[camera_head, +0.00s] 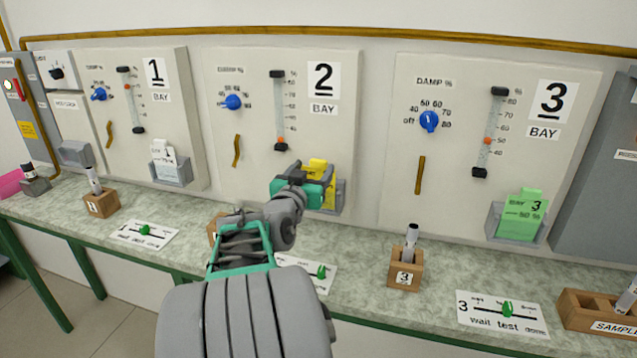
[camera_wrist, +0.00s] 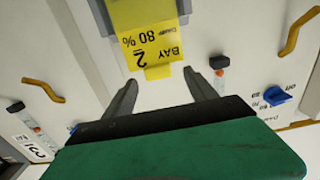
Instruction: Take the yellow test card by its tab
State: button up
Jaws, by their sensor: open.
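The yellow test card (camera_head: 318,168) stands in a grey holder (camera_head: 340,197) on the bay 2 panel. My gripper (camera_head: 300,185) is in front of it and hides much of it in the head view. In the wrist view the yellow card (camera_wrist: 150,38) reads "BAY 2" and "80 %", upside down. Its narrow tab (camera_wrist: 158,72) points toward my gripper (camera_wrist: 159,80). The two fingers are open, one on each side of the tab's end, with gaps showing. I cannot tell how far the tab reaches between them in depth.
A white card (camera_head: 163,158) stands in the bay 1 holder and a green card (camera_head: 522,213) in the bay 3 holder. Wooden block 3 (camera_head: 405,274) holds a grey rod. A slider strip (camera_head: 308,272) lies on the bench below bay 2, partly behind my arm.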

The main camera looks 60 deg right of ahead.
aim_at(318, 164)
jog(key=d, duration=0.3)
jog(key=d+p, duration=0.1)
jog(key=shift+w+d+f, duration=0.1)
jog(key=shift+w+d, duration=0.15)
jog(key=shift+d, duration=0.1)
jog(key=shift+a, duration=0.1)
grip_shut()
dwell(0.3)
